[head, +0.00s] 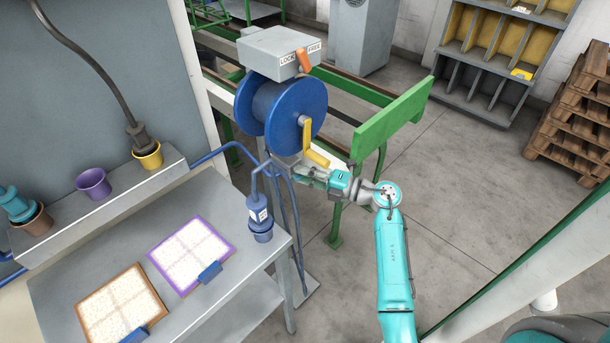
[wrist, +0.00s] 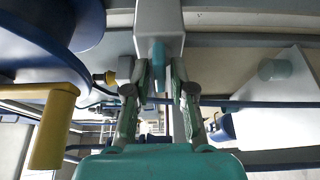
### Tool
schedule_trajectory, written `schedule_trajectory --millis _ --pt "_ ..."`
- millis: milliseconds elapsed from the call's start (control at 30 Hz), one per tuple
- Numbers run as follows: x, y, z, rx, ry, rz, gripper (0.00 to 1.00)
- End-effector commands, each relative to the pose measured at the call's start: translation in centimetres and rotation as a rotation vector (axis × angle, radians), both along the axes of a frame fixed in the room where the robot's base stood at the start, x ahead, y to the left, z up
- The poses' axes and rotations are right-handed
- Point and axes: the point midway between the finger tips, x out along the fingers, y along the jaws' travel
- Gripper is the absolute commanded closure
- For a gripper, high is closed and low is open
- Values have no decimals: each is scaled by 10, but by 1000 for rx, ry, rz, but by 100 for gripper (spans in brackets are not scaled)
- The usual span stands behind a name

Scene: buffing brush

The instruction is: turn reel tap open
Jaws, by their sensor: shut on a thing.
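The blue hose reel (head: 285,105) stands on a post in the head view, with a yellow crank (head: 312,150) on its near side. My gripper (head: 287,169) is below the reel, just left of and under the crank handle. In the wrist view my gripper (wrist: 158,80) has its two fingers on either side of a small blue-teal tap lever (wrist: 158,52), which hangs below a grey block (wrist: 160,22). The fingers are shut on it. The crank handle also shows in the wrist view (wrist: 52,128), left of the fingers. The tap is too small to tell in the head view.
A grey box (head: 272,52) marked LOCK and FREE, with an orange lever (head: 304,60), sits above the reel. A blue hose (head: 292,235) hangs down beside a grey bench (head: 235,300). A green beam (head: 395,118) stands right of the reel.

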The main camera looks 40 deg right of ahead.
Motion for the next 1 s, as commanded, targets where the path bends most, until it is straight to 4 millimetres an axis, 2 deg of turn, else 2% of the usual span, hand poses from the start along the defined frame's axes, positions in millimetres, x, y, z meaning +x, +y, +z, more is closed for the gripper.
schedule_trajectory --millis 267,300,333,733,867,1000 --pt "0 1 -1 0 1 3 100" --pt "0 1 -1 0 1 3 72" --pt "0 1 -1 0 1 3 64" --pt "-4 -2 0 1 0 0 64" --pt "-19 -9 -1 2 1 -3 64" --pt "-44 -21 -1 1 1 -4 64"
